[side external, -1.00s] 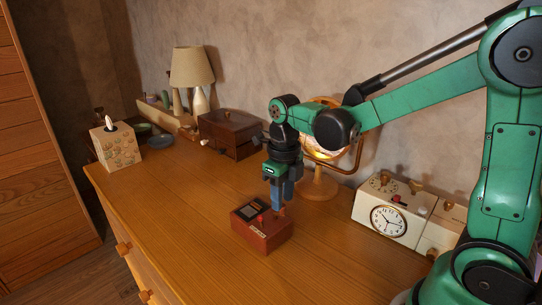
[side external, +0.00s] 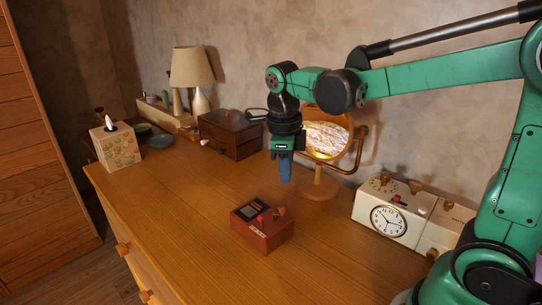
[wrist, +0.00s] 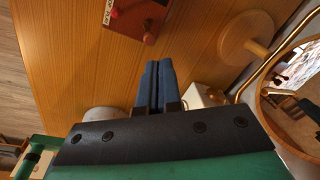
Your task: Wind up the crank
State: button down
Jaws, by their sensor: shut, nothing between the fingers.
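A reddish-brown box (side external: 262,232) sits on the wooden dresser top, with a dark panel, a small red knob and a brown crank-like handle (side external: 280,212) on top. The box shows partly at the top edge of the wrist view (wrist: 140,20), cut off by the frame. My gripper (side external: 285,180) is above and behind the box, pointing down, apart from it. In the wrist view its blue fingers (wrist: 157,68) are together with nothing between them.
A round mirror on a wooden stand (side external: 320,190) is close behind my gripper. A white clock box (side external: 388,219) stands to the right. A brown drawer box (side external: 230,134), a lamp (side external: 191,68) and a tissue box (side external: 117,149) are at the left. The dresser front is clear.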

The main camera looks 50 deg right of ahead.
jog(key=d+f+n+h, duration=0.1)
jog(key=f+n, duration=0.1)
jog(key=n, duration=0.2)
jog(key=d+f+n+h, duration=0.1)
jog(key=d+f+n, duration=0.1)
jog(key=n, duration=0.3)
jog(key=w+d+f+n, duration=0.1)
jog(key=d+f+n, duration=0.1)
jog(key=n, duration=0.2)
jog(key=shift+w+f+n+t+h, duration=0.1)
jog(key=shift+f+n+t+h, duration=0.2)
jog(key=shift+n+h, duration=0.1)
jog(key=shift+s+a, duration=0.15)
jog(key=shift+a, duration=0.5)
jog(key=shift+s+a, duration=0.15)
jog(key=shift+a, duration=0.45)
jog(key=shift+s+a, duration=0.15)
jog(key=shift+a, duration=0.6)
